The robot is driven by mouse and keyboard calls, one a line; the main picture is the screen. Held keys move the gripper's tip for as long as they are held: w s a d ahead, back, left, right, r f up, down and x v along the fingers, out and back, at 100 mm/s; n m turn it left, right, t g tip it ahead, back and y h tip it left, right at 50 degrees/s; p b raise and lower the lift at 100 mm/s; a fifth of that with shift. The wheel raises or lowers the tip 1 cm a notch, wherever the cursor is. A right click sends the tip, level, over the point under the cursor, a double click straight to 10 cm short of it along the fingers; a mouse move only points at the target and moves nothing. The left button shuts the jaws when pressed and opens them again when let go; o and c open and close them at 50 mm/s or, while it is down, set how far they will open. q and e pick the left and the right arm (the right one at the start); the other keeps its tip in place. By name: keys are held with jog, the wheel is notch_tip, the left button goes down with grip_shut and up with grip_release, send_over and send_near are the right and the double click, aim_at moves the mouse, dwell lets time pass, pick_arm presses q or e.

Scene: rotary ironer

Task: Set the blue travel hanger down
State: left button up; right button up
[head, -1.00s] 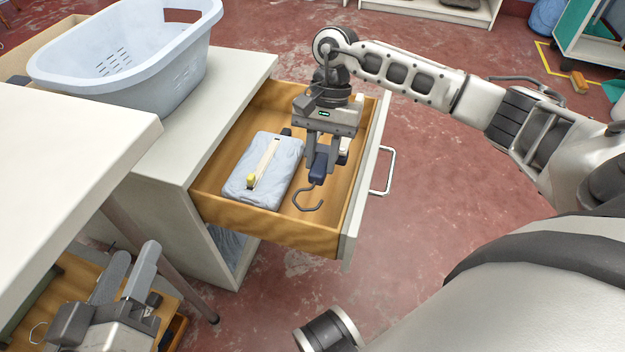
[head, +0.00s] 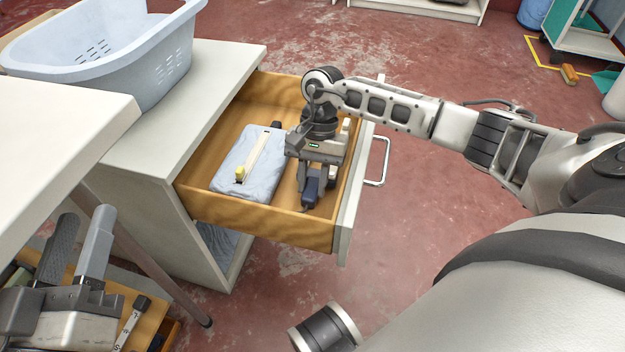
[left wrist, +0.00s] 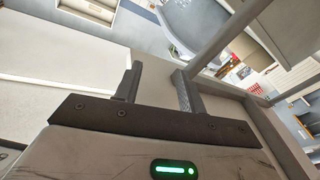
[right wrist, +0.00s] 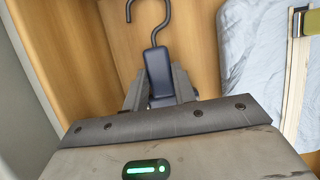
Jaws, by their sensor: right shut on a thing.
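The blue travel hanger (head: 312,190) is folded, with a dark blue body and a grey metal hook. My right gripper (head: 316,178) is shut on its body, low inside the open wooden drawer (head: 262,222). In the right wrist view the hanger body (right wrist: 159,72) sits between the fingertips, and its hook points away over the drawer floor. I cannot tell whether the hanger touches the floor. My left gripper (head: 80,245) is open and empty, by the white table at the left. Its fingers (left wrist: 155,88) also show apart in the left wrist view.
A folded light blue cloth (head: 228,167) lies in the drawer beside the hanger, with a pale wooden strip with a yellow end (head: 256,155) on it. A blue laundry basket (head: 130,60) stands on the cabinet top (head: 200,100). The drawer's front panel (head: 349,215) stands close to my right gripper.

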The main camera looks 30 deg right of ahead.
jog(key=shift+f, duration=0.15)
jog(key=o, duration=1)
pick_arm(q)
jog(key=shift+r, duration=0.2)
pick_arm(e)
jog(key=shift+r, duration=0.2)
jog(key=shift+w+d+r+p, duration=0.1)
jog(key=shift+r+p, duration=0.2)
jog(key=shift+r, duration=0.05)
jog(key=p+v, duration=0.1)
jog(key=v, duration=0.4)
jog(key=shift+r+p, duration=0.1)
jog(key=shift+p, duration=0.3)
pick_arm(q)
jog(key=shift+s+d+f+n+g+y+p, duration=0.1)
jog(key=shift+s+f+n+g+y+p, duration=0.2)
jog(key=shift+f+g, duration=0.25)
jog(key=shift+s+f+n+g+y+p, duration=0.2)
jog(key=shift+s+f+g, duration=0.15)
jog(key=shift+f, duration=0.45)
jog(key=shift+s+d+f+n+g+y+p, duration=0.1)
jog(key=shift+s+f+n+g+y+p, duration=0.15)
jog(key=shift+f+g, duration=0.35)
pick_arm(e)
jog(key=v, duration=0.6)
pick_arm(q)
jog(key=shift+f, duration=0.1)
pick_arm(e)
jog(key=shift+w+d, duration=0.1)
